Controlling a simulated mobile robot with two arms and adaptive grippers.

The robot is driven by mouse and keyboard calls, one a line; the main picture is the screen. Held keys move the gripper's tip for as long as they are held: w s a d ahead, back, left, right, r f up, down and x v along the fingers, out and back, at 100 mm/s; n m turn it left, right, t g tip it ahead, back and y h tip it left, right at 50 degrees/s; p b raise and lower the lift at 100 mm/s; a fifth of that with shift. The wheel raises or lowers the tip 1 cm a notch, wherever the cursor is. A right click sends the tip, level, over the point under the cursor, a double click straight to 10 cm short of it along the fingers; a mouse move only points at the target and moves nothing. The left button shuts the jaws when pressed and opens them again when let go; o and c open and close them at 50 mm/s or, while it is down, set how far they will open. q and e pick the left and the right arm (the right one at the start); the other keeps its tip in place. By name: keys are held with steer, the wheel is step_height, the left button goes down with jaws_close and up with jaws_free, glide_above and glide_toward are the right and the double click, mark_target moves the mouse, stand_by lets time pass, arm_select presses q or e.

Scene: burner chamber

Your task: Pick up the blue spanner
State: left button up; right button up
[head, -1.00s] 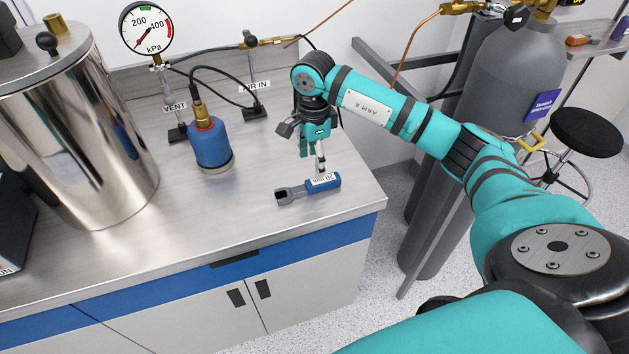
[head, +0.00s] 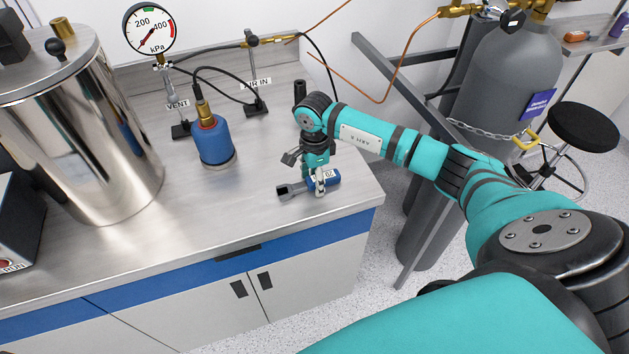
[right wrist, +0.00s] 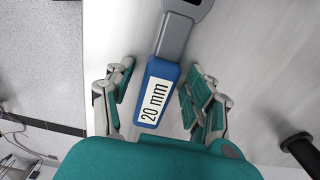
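The blue spanner (head: 294,189) lies on the bench top near its right front corner, its grey open jaw pointing left. Its blue handle carries a white "20 mm" label and is partly hidden by my gripper in the head view. My right gripper (head: 319,187) points down over the handle. In the right wrist view, the spanner's handle (right wrist: 162,84) lies between the spread fingers of the open right gripper (right wrist: 158,98), with a gap on each side. I cannot tell whether the fingertips touch the bench. My left gripper is not in view.
A blue bottle (head: 215,144) with a brass top stands behind and left of the spanner. A large steel vessel (head: 85,130) stands farther left. The AIR IN stand (head: 254,98) and a pressure gauge (head: 150,28) are at the back. Bench top (head: 215,215) left of the spanner is clear.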

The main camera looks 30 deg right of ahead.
jaws_close()
steer(key=shift+r, duration=0.2)
stand_by(0.3)
